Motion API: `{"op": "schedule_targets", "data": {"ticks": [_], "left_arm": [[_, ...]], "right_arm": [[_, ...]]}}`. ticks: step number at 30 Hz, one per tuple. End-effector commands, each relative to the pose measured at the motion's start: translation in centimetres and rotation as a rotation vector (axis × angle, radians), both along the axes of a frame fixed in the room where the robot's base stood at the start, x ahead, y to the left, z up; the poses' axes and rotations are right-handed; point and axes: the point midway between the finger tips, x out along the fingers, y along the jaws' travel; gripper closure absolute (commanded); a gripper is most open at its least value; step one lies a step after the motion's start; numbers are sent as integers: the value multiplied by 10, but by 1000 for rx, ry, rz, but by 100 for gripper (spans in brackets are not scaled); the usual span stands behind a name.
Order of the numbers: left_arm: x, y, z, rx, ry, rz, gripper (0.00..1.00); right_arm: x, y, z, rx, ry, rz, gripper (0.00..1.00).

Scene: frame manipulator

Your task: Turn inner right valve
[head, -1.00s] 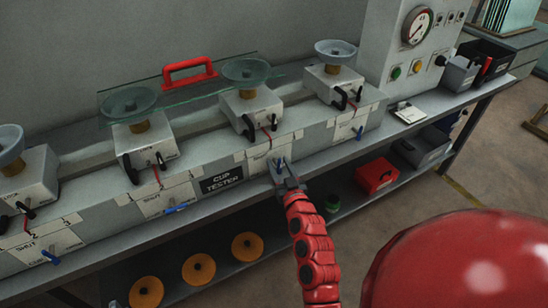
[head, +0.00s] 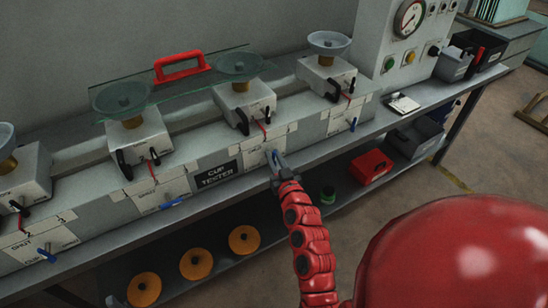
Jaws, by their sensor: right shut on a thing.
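The inner right valve is a small blue handle (head: 272,153) on the front of the bench-top unit, below the third cup stand from the left and right of the "CUP TESTER" sign (head: 217,173). My right gripper (head: 277,160) is shut on this handle and hides most of it, so its exact angle is hard to tell. The red right arm reaches up to it from below. The other blue valves show at the inner left (head: 172,202), far left (head: 47,255) and far right (head: 354,124). My left gripper is not in view.
The bench edge runs just below the valves. Orange discs (head: 197,263) and a red bin (head: 371,166) are on the lower shelf. A gauge panel (head: 410,18) stands at the back right.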

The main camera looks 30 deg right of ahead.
Motion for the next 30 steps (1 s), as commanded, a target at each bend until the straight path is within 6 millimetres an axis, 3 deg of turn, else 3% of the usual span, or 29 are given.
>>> {"op": "schedule_targets", "data": {"ticks": [11,30], "left_arm": [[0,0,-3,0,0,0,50],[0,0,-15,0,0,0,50]], "right_arm": [[0,-3,1,169,-4,-3,100],[0,-8,-3,768,-4,-2,100]]}}
